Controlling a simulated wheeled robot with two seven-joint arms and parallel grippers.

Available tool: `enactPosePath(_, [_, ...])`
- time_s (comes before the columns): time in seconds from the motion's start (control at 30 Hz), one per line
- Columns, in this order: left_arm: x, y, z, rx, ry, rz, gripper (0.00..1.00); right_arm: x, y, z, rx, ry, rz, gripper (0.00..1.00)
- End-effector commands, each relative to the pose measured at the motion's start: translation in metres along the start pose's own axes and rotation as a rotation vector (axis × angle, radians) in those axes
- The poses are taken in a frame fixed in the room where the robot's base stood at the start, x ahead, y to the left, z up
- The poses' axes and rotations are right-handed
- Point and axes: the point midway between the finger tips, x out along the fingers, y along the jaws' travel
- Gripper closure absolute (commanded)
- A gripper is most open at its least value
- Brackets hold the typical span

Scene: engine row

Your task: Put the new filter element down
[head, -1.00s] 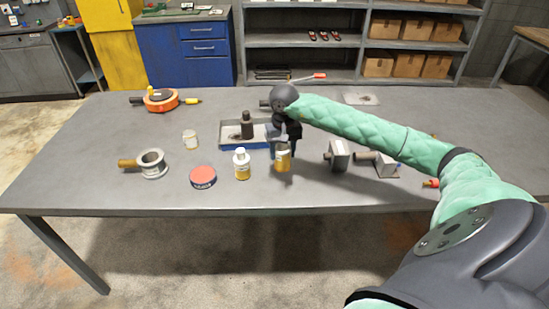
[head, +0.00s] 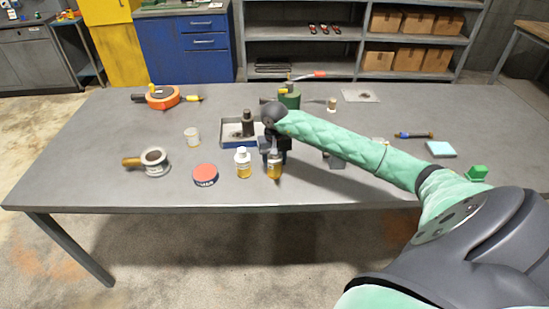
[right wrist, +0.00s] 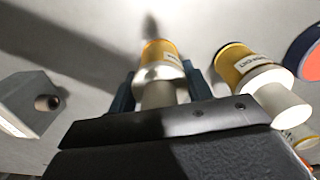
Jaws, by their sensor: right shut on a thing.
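The new filter element (head: 274,170), a small yellow cylinder with a pale band, is held upright in my right gripper (head: 274,153) over the near middle of the table (head: 110,195). In the right wrist view, the element (right wrist: 161,54) sits between the two dark fingers, its yellow end toward the grey tabletop. I cannot tell whether its base touches the table. A similar yellow bottle with a white cap (head: 243,164) stands close to its left, apart from it; it also shows in the right wrist view (right wrist: 262,80). My left gripper is not in view.
A red-topped round tin (head: 205,174) and a metal ring with a handle (head: 155,162) lie to the left. A tray (head: 232,141) with a dark bottle is behind. A grey block (head: 336,162) is partly hidden by my right arm. The near-left table is clear.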

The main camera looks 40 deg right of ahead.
Motion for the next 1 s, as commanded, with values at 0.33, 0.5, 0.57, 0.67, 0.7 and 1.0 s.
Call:
enactPosePath(0.33, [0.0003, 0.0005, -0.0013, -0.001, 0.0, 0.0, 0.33, 0.0015, 0.0001, -0.0003, 0.0, 0.001, 0.0, 0.73])
enactPosePath(0.5, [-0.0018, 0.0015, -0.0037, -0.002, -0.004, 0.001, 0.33, 0.0026, 0.0002, -0.0004, 0.0, 0.001, 0.0, 0.73])
enactPosePath(0.57, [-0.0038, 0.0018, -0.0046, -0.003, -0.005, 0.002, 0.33, 0.0022, 0.0002, -0.0004, 0.0, 0.001, 0.0, 0.45])
enactPosePath(0.67, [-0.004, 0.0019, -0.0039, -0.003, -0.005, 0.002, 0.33, 0.0021, 0.0001, -0.0003, 0.0, 0.001, 0.0, 0.29])
enactPosePath(0.7, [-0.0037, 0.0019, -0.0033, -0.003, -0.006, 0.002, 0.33, 0.0021, 0.0001, -0.0003, 0.0, 0.001, 0.0, 0.29])
enactPosePath(1.0, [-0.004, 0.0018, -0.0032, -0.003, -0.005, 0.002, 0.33, 0.0015, -0.0001, -0.0002, 0.0, 0.001, 0.0, 0.29])
